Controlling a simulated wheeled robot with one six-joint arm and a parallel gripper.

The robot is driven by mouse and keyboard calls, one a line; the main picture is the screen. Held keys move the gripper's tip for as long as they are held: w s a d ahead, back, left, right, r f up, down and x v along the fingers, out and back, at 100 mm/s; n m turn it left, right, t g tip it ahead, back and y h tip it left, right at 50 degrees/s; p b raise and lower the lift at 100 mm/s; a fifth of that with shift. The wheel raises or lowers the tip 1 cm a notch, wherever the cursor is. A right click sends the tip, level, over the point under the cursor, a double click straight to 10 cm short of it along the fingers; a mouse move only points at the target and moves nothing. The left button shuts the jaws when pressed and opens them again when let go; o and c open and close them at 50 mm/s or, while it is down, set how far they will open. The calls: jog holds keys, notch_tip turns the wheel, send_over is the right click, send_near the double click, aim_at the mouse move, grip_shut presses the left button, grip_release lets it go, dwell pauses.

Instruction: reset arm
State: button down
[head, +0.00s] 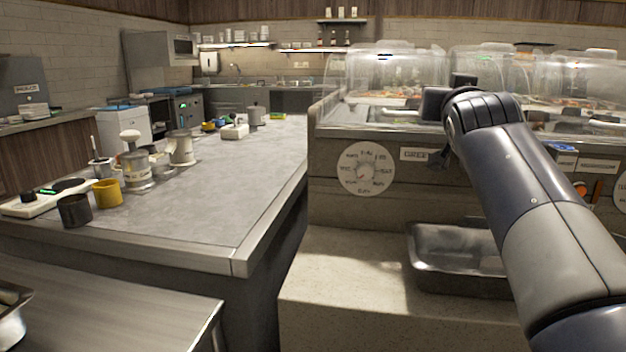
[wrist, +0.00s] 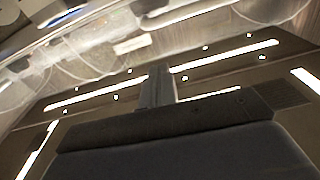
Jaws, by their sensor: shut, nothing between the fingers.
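My arm rises from the lower right of the head view and bends at the top in front of the counter with the clear domes. My gripper shows in the wrist view (wrist: 157,88), its fingers together at the middle of the picture with nothing between them. The wrist view looks up past the gripper at ceiling lights and blurred clear covers. In the head view the fingers cannot be made out clearly behind the dark wrist parts.
A serving counter with clear domes (head: 395,68) stands close behind my arm. A metal pan (head: 455,285) sits on the pale ledge below. The grey worktop (head: 225,200) at left is mostly clear, with a yellow cup (head: 107,193) and a dark cup (head: 74,211) near its left edge.

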jog(key=shift+w+d+f+b, duration=0.15)
jog(key=shift+w+f+b, duration=0.45)
jog(key=shift+w, duration=0.15)
jog(key=shift+w+d+f+b, duration=0.1)
jog(key=shift+w+f+b, duration=0.4)
jog(key=shift+w+f, duration=0.15)
jog(key=shift+a, duration=0.1)
